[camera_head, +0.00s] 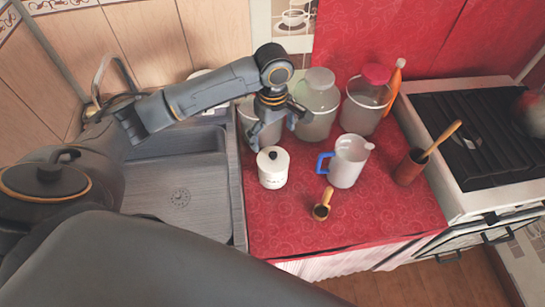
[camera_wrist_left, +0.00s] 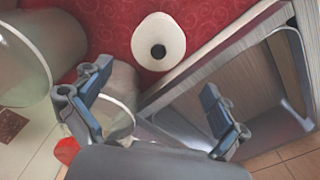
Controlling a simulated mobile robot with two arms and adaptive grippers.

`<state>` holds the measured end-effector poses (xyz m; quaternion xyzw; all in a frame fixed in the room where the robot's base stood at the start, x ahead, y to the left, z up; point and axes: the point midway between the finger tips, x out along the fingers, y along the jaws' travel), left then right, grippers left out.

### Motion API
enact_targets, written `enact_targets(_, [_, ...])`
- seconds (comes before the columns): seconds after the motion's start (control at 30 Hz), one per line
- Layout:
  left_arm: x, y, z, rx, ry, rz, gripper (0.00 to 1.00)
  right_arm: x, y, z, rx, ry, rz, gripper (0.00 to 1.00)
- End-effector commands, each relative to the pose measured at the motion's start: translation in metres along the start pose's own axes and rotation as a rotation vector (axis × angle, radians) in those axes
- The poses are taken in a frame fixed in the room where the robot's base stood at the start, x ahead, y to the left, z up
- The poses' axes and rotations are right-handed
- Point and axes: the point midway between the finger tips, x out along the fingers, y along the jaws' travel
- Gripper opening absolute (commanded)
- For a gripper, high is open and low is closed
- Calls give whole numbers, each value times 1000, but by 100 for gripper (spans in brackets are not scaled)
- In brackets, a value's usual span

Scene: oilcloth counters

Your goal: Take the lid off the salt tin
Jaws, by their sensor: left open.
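The salt tin (camera_head: 272,181) is a small white tin with dark lettering, upright on the red counter beside the sink. Its white lid (camera_head: 273,155) with a black knob is on it. My left gripper (camera_head: 279,123) is open and empty, above and behind the tin in the head view. In the left wrist view its fingers (camera_wrist_left: 157,80) are spread wide, with the tin beyond them, apart from both. My right gripper is not in view.
Large lidded jars (camera_head: 318,122) stand behind the tin, close to my left gripper. A white jug with a blue handle (camera_head: 349,162) stands to its right, a wooden scoop (camera_head: 322,205) in front. The sink (camera_head: 180,185) is left, the stove (camera_head: 470,135) right. The counter's front is mostly clear.

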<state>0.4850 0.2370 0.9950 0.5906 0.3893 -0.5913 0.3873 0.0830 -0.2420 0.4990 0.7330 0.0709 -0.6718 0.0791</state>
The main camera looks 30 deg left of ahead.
Motion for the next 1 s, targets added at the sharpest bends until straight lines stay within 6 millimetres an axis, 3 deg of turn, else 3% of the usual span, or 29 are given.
enact_targets(0.13, [26, 0, 0, 1, -1, -2, 97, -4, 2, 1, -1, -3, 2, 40])
enact_targets(0.43, [50, 0, 2, 2, 0, 0, 97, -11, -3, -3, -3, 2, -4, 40])
enact_targets(0.7, [89, 2, 5, 3, 1, 1, 97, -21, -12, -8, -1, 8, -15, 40])
enact_targets(1.0, [94, 2, 5, 4, 2, 3, 97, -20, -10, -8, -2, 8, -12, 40])
